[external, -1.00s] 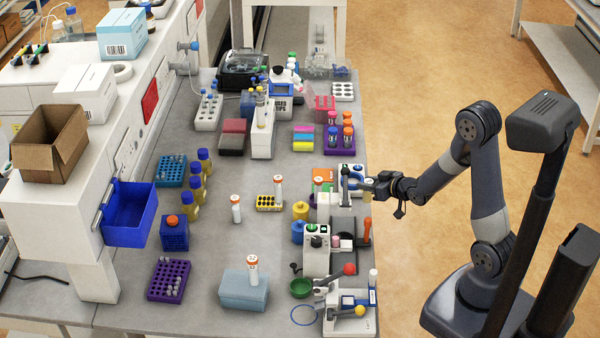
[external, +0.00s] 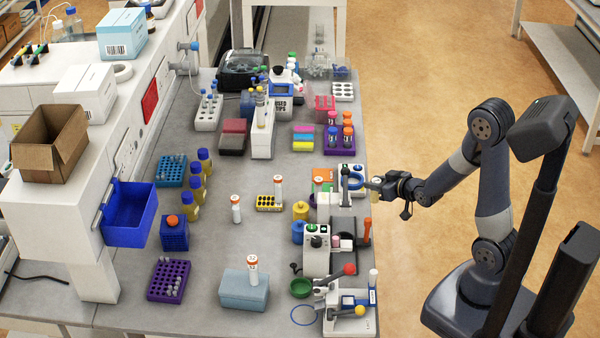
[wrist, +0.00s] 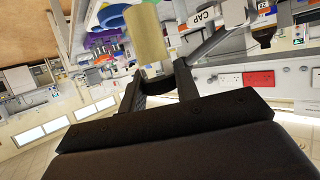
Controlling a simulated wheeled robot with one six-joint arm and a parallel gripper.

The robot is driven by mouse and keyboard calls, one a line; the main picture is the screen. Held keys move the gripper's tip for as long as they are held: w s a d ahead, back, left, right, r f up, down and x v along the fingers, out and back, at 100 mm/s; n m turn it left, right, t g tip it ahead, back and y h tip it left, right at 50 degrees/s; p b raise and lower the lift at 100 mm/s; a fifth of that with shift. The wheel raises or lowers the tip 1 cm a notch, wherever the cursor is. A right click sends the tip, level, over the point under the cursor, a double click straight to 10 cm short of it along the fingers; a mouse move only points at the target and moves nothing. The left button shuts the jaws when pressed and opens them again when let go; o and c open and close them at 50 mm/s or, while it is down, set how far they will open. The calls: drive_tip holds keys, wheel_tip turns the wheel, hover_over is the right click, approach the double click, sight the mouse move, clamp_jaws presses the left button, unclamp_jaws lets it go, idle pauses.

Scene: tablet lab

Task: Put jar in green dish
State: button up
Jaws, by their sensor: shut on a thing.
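The jar, a beige cylinder (wrist: 144,35), is held between the fingers of my gripper (wrist: 157,78) in the wrist view. In the external view my gripper (external: 384,187) is shut on the jar (external: 376,182), in the air just right of the bench's right edge. The green dish (external: 301,288) is a small round bowl near the bench's front right, to the left of and nearer the camera than my gripper. Its inside looks empty.
A pale blue box (external: 244,291) stands left of the dish.

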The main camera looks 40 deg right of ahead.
wheel_tip(320, 180, up, 19)
drive_tip(key=w+a+m+h+b, duration=0.3)
drive_tip(key=w+a+b, duration=0.6)
drive_tip(key=w+a, duration=1.05)
drive_tip(key=shift+s+a+f+m+g+h+b, duration=0.55)
drive_tip(key=shift+a+m+g+h+b, duration=0.85)
drive_tip(key=shift+a+m+h+b, duration=1.35)
drive_tip(key=shift+n+y, duration=0.35)
drive_tip(key=shift+n, duration=0.3)
drive_tip(key=f+p, duration=0.1)
drive_tip(key=f, duration=0.8)
drive_tip(key=f+p, duration=0.1)
drive_tip(key=f, duration=0.8)
drive_tip(key=a+f+p, duration=0.1)
drive_tip(key=f, duration=0.8)
drive_tip(key=shift+f, duration=0.3)
drive_tip(key=shift+d, duration=0.1)
drive_tip(key=shift+f, duration=0.15)
drive_tip(key=o, duration=1.1)
